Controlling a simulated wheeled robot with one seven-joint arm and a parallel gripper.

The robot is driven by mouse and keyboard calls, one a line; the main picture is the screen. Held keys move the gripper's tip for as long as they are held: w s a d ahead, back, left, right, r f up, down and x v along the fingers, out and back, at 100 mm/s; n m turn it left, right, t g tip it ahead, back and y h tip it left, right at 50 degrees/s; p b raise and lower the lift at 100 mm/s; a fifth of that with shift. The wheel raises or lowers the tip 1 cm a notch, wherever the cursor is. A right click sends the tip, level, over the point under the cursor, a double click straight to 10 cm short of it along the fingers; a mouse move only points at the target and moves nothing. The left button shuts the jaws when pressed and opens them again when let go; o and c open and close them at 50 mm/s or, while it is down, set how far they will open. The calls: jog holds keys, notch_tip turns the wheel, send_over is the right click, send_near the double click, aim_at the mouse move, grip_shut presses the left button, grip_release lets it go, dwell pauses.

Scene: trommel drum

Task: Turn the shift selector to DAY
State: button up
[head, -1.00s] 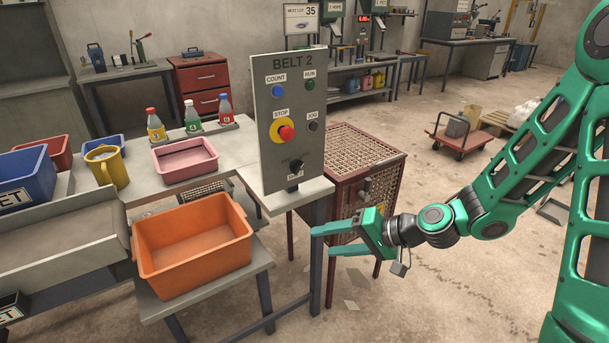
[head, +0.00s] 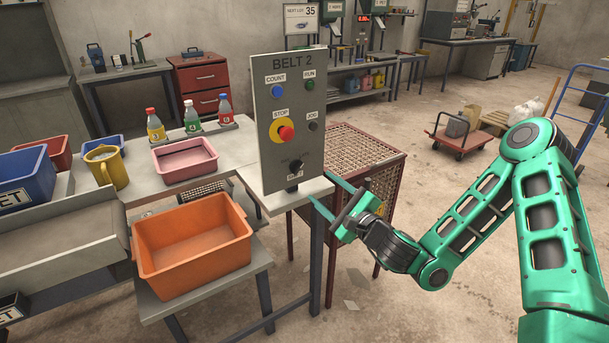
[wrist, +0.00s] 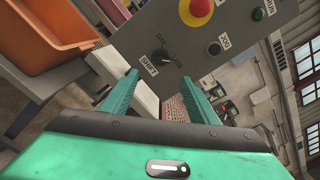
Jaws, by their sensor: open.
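The shift selector is a small black rotary knob (head: 296,165) low on the grey BELT 2 panel (head: 262,110). It also shows in the wrist view (wrist: 161,56), beside a SHIFT label.
The red and yellow stop button (head: 285,132) and a black JOG button (head: 313,126) sit above the knob. An orange bin (head: 195,258) stands to the left below the bench. A rusty mesh cage (head: 365,150) stands behind my gripper.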

aim_at(297, 167)
jog(key=shift+x, duration=5.15)
jog(key=shift+s+r, duration=0.1)
jog(key=c, duration=1)
